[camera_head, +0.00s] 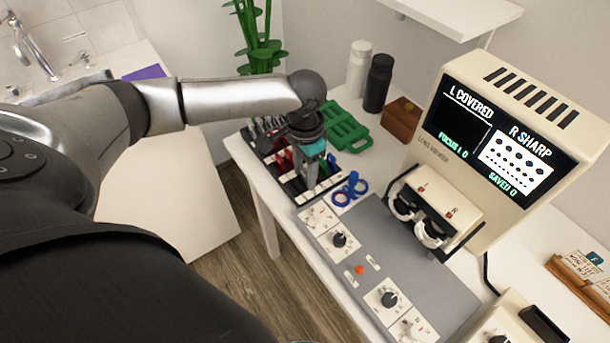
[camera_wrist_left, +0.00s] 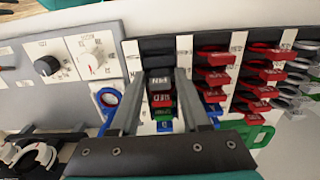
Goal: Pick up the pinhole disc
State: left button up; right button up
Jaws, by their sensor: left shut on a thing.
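My left gripper (camera_head: 311,184) points down over the lens case (camera_head: 289,190) on the white table. In the left wrist view the left gripper (camera_wrist_left: 160,78) is shut on a black tab, the pinhole disc (camera_wrist_left: 159,80), with small white lettering that seems to read PIN upside down. The disc is in the case's column of tabs, with a red, a green and a blue tab beside it. I cannot tell whether it is lifted from its slot. In the head view the gripper hides it.
Red-tabbed lenses (camera_wrist_left: 215,77) fill neighbouring columns. Blue trial frames or rings (camera_head: 350,189) lie right of the case, beside a grey control panel (camera_head: 373,262). A cream lens viewer (camera_head: 508,130) shows "L COVERED" and "R SHARP". A green tray (camera_head: 345,127) and two bottles (camera_head: 378,83) stand behind.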

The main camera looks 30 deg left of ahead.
aim_at(305, 172)
pick_arm(q)
grip_shut()
jog(key=shift+r, duration=0.1)
notch_tip(305, 172, up, 20)
jog(key=p, duration=0.5)
